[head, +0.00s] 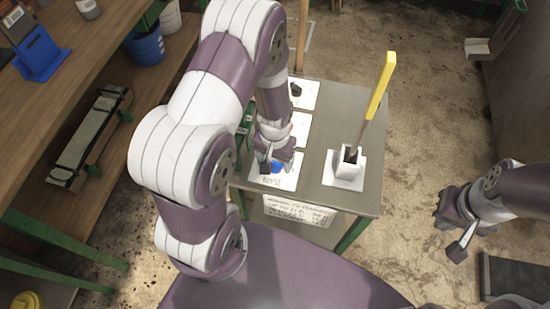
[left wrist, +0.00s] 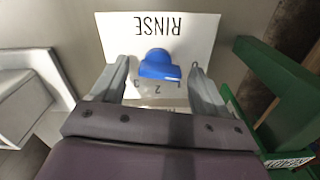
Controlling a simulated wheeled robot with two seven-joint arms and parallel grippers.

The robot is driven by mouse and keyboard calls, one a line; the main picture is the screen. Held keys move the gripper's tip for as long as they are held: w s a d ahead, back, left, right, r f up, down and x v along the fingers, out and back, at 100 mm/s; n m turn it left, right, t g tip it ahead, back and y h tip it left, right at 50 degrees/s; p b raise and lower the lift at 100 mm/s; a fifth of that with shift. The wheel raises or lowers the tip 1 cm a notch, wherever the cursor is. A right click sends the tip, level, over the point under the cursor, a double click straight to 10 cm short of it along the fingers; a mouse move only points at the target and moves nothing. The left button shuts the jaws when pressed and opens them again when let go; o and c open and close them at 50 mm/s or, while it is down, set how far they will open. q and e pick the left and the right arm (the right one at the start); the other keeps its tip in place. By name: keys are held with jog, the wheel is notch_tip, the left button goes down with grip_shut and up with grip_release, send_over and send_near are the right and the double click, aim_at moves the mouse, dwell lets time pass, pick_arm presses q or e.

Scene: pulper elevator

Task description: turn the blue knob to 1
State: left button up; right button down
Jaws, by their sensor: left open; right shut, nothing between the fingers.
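The blue knob (head: 277,168) sits on a white plate (head: 284,184) on the grey metal table, largely hidden by my left gripper in the head view. In the left wrist view the knob (left wrist: 157,65) is on the plate marked RINSE (left wrist: 200,30), which appears upside down. The digits 3 and 2 show beside the knob; its exact setting is unclear. My left gripper (head: 276,160) is open over the knob. Its fingers (left wrist: 158,76) are on either side of the knob, with visible gaps. My right gripper (head: 452,228) is shut and empty, right of the table.
Another white plate with a black knob (head: 295,90) lies farther back. A green post (left wrist: 280,90) rises close beside my left gripper. A wooden bench (head: 90,55) is at left.

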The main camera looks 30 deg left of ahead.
pick_arm(q)
jog(key=shift+w, duration=0.1)
jog(key=c, duration=1.1)
jog(key=shift+o, duration=0.2)
jog(key=m+p, duration=0.1)
jog(key=m, duration=0.2)
jog(key=shift+r+m+p, duration=0.1)
jog(key=shift+m+p, duration=0.2)
jog(key=shift+p, duration=0.1)
jog(key=shift+w+d+m+p, duration=0.15)
jog(key=shift+m+p, duration=0.6)
jog(key=shift+m, duration=1.35)
jog(key=o, duration=1.1)
jog(key=shift+c, duration=0.2)
